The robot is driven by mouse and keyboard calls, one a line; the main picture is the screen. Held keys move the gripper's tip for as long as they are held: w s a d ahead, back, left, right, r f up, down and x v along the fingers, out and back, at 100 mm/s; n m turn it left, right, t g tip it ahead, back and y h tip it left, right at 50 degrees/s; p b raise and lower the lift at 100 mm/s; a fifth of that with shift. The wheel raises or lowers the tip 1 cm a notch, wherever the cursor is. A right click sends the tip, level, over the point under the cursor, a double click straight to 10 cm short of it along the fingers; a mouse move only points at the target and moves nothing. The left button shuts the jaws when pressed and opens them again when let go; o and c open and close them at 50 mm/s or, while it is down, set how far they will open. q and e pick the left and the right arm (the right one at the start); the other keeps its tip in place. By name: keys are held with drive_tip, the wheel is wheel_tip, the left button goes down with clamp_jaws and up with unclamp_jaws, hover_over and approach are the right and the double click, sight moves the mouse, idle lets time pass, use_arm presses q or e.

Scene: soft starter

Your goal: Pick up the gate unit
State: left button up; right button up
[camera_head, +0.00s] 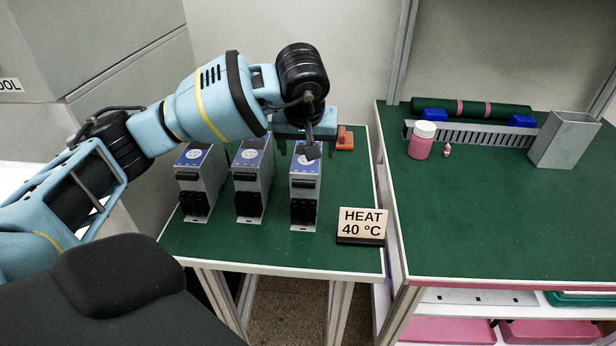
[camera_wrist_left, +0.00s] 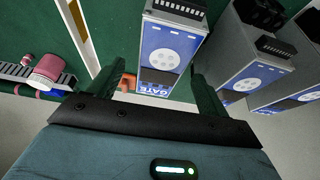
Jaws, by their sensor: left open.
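The gate unit (camera_wrist_left: 165,58) is a grey box with a blue label reading GATE, seen in the left wrist view between the two fingers of my left gripper (camera_wrist_left: 158,72). In the head view the gate unit (camera_head: 304,196) stands upright, rightmost of three similar units on the green table. My left gripper (camera_head: 304,148) is over its top there, partly hiding it. The gripper is open, with a finger on each side of the unit. I cannot tell whether either finger touches it. My right gripper is in neither view.
Two similar units, a middle one (camera_head: 252,180) and a left one (camera_head: 200,182), stand left of the gate unit. A HEAT 40 °C sign (camera_head: 361,226) is at front right. An orange object (camera_head: 345,138) lies behind. The right-hand table (camera_head: 490,215) is mostly clear.

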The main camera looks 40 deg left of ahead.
use_arm(q)
drive_tip(key=shift+w+a+f, duration=0.1)
drive_tip(key=shift+w+f, duration=0.1)
drive_tip(key=shift+f, duration=0.25)
drive_tip(key=shift+s+x, duration=0.2)
drive_tip(key=shift+x, duration=2.35)
drive_tip(key=shift+f, duration=0.35)
drive_tip(key=shift+r, duration=0.1)
drive_tip(key=c, duration=1.5)
